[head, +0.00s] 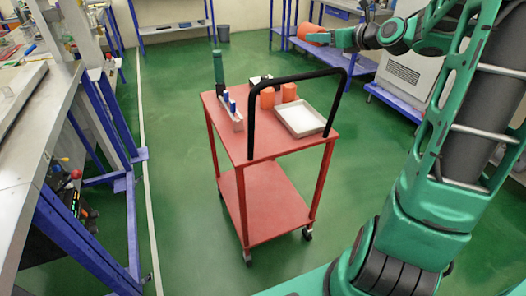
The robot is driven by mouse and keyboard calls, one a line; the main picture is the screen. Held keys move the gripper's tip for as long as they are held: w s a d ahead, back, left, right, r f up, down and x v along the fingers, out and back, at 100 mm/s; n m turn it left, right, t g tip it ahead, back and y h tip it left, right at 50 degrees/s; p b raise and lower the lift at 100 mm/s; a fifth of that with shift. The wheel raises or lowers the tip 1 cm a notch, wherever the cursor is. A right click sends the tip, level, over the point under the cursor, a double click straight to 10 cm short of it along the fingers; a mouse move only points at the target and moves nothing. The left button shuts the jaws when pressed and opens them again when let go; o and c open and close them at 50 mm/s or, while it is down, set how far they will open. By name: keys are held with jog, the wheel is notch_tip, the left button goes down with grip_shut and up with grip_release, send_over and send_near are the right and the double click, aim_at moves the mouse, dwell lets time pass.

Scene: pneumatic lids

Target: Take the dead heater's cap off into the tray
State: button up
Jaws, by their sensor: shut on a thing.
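My gripper (334,38) is at the upper right at the end of my green arm. It is shut on an orange cap (313,29), which it holds up in the air, beyond the red cart. A pale shallow tray (325,128) lies on the right of the cart's top, and its inside looks empty. I cannot make out which thing is the dead heater.
The red cart (265,150) has a black handle (251,125). Orange cylinders (289,92), a rack of blue-topped items (238,118) and a dark green bottle (218,68) stand on it. A workbench (40,130) runs along the left. Green floor is clear around the cart.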

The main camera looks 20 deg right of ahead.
jog(key=shift+f, duration=1.55)
jog(key=o, duration=1.2)
jog(key=shift+c, duration=0.2)
jog(key=shift+s, duration=0.1)
send_near(319, 46)
jog(key=shift+v, duration=0.8)
jog(key=shift+d, duration=0.1)
